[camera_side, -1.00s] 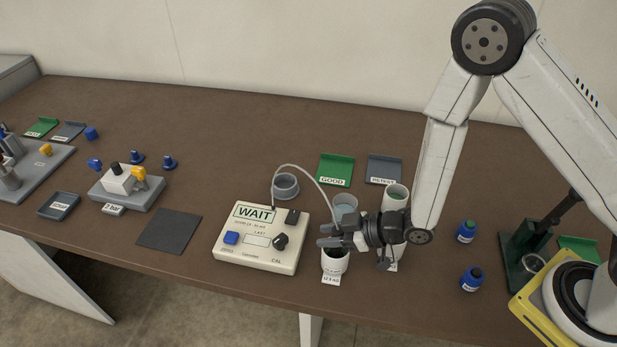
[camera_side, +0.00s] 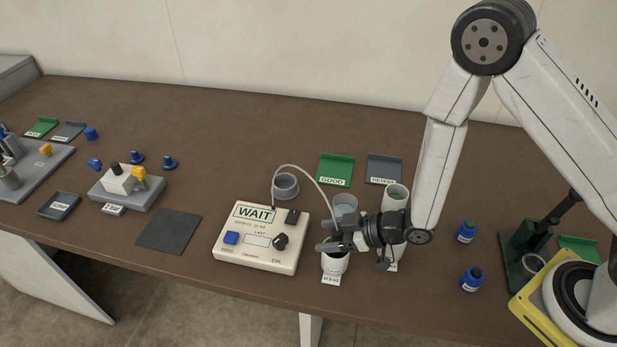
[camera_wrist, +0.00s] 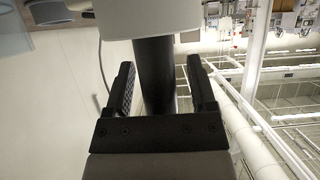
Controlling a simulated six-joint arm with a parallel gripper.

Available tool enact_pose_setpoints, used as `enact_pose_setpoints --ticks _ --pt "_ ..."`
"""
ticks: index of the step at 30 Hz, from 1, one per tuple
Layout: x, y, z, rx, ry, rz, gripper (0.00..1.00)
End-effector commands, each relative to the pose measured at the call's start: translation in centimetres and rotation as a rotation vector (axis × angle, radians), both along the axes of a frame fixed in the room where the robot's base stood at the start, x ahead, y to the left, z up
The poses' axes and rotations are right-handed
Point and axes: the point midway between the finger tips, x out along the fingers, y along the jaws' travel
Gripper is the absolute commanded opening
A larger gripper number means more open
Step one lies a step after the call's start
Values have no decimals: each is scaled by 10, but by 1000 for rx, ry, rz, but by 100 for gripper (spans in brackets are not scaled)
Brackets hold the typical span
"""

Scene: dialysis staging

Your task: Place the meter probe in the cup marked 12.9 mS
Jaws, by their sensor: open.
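My gripper (camera_side: 332,236) is just above a white cup (camera_side: 336,264) at the front of the table, whose small label seems to read 12.9 mS. In the wrist view my gripper (camera_wrist: 160,68) is open, with a finger on each side of the dark probe (camera_wrist: 154,78) and gaps beside it. The probe reaches up to a white cup shape (camera_wrist: 150,18); its tip is hidden. In the side view my fingers mostly hide the probe. Its pale cable arcs from the meter (camera_side: 262,240), which displays WAIT.
A tall white cup (camera_side: 396,195) stands behind my wrist, and a grey cup (camera_side: 345,203) is behind the gripper. A grey ring-shaped holder (camera_side: 286,186) is behind the meter. Green GOOD (camera_side: 336,168) and grey (camera_side: 384,168) trays lie farther back.

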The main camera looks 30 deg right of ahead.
Motion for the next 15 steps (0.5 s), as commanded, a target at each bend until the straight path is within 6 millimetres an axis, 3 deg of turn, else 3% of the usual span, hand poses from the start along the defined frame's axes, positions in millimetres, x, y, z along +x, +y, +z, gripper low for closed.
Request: enact_pose_setpoints --ticks 15 --pt "-34 -34 24 0 0 -2 72"
